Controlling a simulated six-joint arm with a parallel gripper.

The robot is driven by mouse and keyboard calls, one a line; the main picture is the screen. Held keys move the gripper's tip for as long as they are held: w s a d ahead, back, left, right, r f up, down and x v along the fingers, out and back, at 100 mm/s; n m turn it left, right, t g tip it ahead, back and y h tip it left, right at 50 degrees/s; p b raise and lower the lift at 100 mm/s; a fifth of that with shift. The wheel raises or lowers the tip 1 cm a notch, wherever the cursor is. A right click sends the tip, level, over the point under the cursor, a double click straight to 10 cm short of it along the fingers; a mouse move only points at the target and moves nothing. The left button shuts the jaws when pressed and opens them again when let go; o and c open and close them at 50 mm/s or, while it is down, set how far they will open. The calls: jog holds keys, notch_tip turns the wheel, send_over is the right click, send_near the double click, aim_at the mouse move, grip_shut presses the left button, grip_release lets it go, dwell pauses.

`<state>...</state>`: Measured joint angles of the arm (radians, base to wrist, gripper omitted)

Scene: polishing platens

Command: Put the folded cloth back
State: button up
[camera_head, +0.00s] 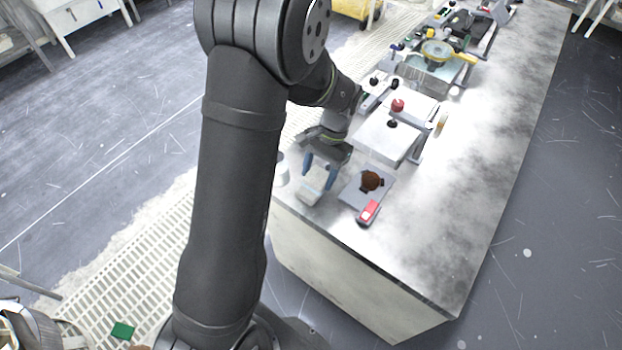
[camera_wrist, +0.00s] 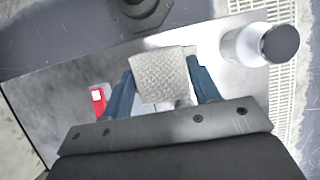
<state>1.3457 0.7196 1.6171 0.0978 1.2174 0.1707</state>
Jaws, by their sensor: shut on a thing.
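My gripper (camera_head: 320,172) is over the near left end of the metal bench. Its two blue fingers are shut on a pale, textured folded cloth (camera_head: 309,193). In the wrist view the cloth (camera_wrist: 159,75) sits between the fingertips of my gripper (camera_wrist: 160,84) and hides part of the bench below. I cannot tell whether the cloth touches the bench top.
A grey plate (camera_head: 352,190) with a brown lump (camera_head: 371,181) and a red device (camera_head: 369,212) lies right of my gripper. A white bottle with a grey cap (camera_wrist: 262,45) stands close by. Machines line the bench (camera_head: 480,170) farther back; its right side is clear.

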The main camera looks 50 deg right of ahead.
aim_at(312, 168)
jog(key=w, duration=0.1)
jog(key=f, duration=0.1)
jog(key=w, duration=0.1)
jog(key=shift+w+d+f, duration=0.25)
jog(key=shift+w+f, duration=0.1)
jog(key=shift+f, duration=2)
jog(key=shift+f, duration=0.1)
jog(key=o, duration=1)
jog(key=shift+c, duration=0.2)
jog(key=v, duration=1.2)
